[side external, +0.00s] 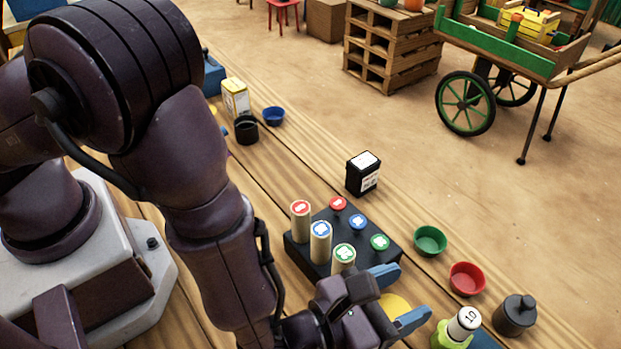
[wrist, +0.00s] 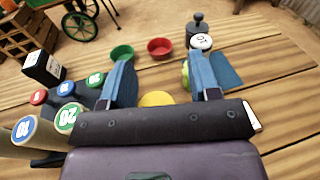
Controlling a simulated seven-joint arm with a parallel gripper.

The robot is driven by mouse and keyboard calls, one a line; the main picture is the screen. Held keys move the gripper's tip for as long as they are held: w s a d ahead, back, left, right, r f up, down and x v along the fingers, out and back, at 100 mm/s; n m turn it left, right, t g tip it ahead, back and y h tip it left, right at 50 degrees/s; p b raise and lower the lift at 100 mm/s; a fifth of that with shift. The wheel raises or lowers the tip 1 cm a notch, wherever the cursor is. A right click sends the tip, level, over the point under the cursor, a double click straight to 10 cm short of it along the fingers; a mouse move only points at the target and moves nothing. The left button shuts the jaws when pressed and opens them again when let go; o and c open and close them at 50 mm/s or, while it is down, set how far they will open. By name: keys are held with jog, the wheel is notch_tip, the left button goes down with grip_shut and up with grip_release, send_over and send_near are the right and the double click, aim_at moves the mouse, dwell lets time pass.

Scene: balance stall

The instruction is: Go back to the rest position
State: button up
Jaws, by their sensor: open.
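My gripper (side external: 403,296) is open, with its two blue fingers spread and nothing between them. In the wrist view my gripper (wrist: 160,85) shows the same two fingers apart above the table. A yellow disc or bowl (side external: 396,305) lies beyond and below the fingers, partly hidden by them; it also shows in the wrist view (wrist: 157,99). The black block (side external: 300,252) with wooden pegs topped in red, blue and green stands just left of my gripper. Whether my gripper touches anything is not clear.
A green bowl (side external: 430,240), a red bowl (side external: 467,279) and a black weight (side external: 515,314) stand to the right. A light-green item with a white "10" top (side external: 463,324) stands close to my fingers. A black box (side external: 363,173) stands behind the block. A cart and crates are beyond the table.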

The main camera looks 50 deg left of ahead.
jog(key=w+a+r+n+g+y, duration=0.25)
jog(key=a+r+n+y, duration=0.55)
jog(key=a, duration=0.4)
jog(key=w+a+r+n+g+y, duration=0.2)
jog(key=a+r+n+g+y, duration=0.25)
jog(key=a+r+n, duration=0.6)
jog(key=s+a+n+g, duration=0.5)
jog(key=s+a+n, duration=0.25)
jog(key=a, duration=0.35)
jog(key=s+r+n+t+h, duration=0.1)
jog(key=s+r+n+h, duration=0.4)
jog(key=s+n+h, duration=0.3)
jog(key=n, duration=0.3)
jog(key=shift+s+a, duration=0.25)
jog(key=shift+s, duration=0.05)
